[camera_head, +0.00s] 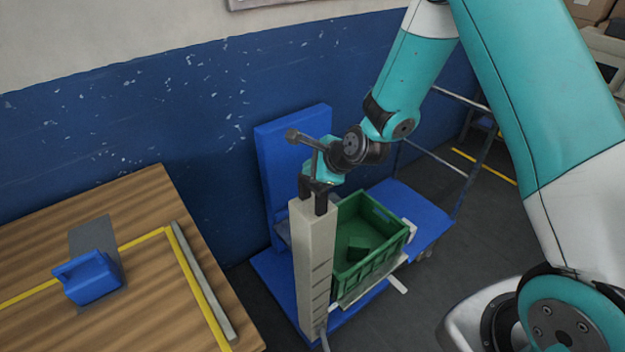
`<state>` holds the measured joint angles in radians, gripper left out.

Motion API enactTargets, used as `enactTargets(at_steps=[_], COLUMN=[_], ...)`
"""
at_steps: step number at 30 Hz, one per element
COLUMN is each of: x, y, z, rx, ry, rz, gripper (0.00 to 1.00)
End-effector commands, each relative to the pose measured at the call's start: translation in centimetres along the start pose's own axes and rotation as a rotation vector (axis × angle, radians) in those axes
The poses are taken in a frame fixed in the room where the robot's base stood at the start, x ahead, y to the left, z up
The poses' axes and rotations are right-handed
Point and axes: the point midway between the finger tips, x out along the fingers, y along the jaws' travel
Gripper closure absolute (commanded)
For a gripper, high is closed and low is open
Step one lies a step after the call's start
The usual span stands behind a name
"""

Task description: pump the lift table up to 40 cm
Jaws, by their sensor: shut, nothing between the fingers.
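The lift table looks like the blue wheeled unit at the centre, with an upright blue panel (275,150) and a low blue base (268,272). A green crate (372,268) with a small dark green item inside sits on its light platform (374,289). A beige post (315,255) with dark marks stands at the crate's left. My gripper (313,204) is shut at the post's top; contact is unclear. A grey rod with a thick end (292,135) shows just above it. I cannot read the height, and no pump lever is clearly recognisable.
A wooden table (150,200) with yellow tape, a blue box-like item (92,277) and a grey bar (203,281) is at the left. A blue wall stands behind. A metal frame (432,158) is at back right. Dark floor is open at lower centre-right.

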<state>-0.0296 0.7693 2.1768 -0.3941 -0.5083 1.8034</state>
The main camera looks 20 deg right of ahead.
Motion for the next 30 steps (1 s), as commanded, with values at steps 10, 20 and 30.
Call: enactTargets(at_steps=[10, 20, 30], x=[0.21, 0.42, 0.71], y=[0.14, 0.31, 0.52], z=[-0.14, -0.30, -0.51], rx=[0.000, 0.000, 0.000], ry=[0.000, 0.000, 0.000], rz=[0.000, 0.000, 0.000], gripper=[1.00, 1.00, 1.00])
